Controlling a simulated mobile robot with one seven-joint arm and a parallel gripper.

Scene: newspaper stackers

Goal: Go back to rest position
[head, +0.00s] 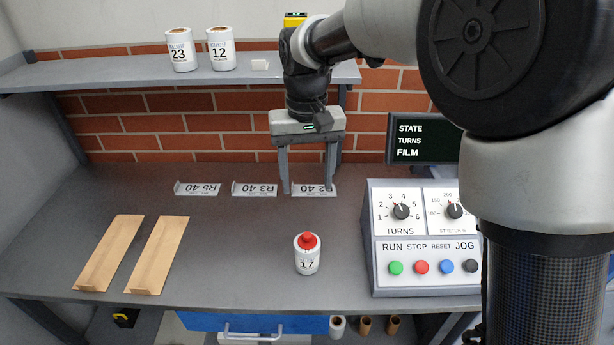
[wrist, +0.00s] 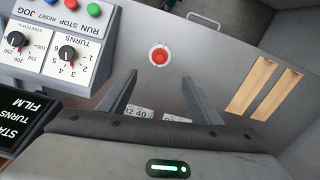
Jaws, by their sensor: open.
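My gripper (head: 306,190) is open and empty, pointing down above the back of the grey table, by the label reading R2 40 (head: 315,190). In the wrist view its two fingers (wrist: 155,95) stand apart with nothing between them. A white bottle with a red cap, marked 17 (head: 307,256), stands upright on the table in front of my gripper and apart from it. The bottle also shows from above in the wrist view (wrist: 159,55).
A control box (head: 424,238) with dials and buttons stands at right, below a dark screen (head: 420,140). Labels R5 40 (head: 198,189) and R3 40 (head: 255,189) lie at the back. Two brown boards (head: 108,254) lie at left.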

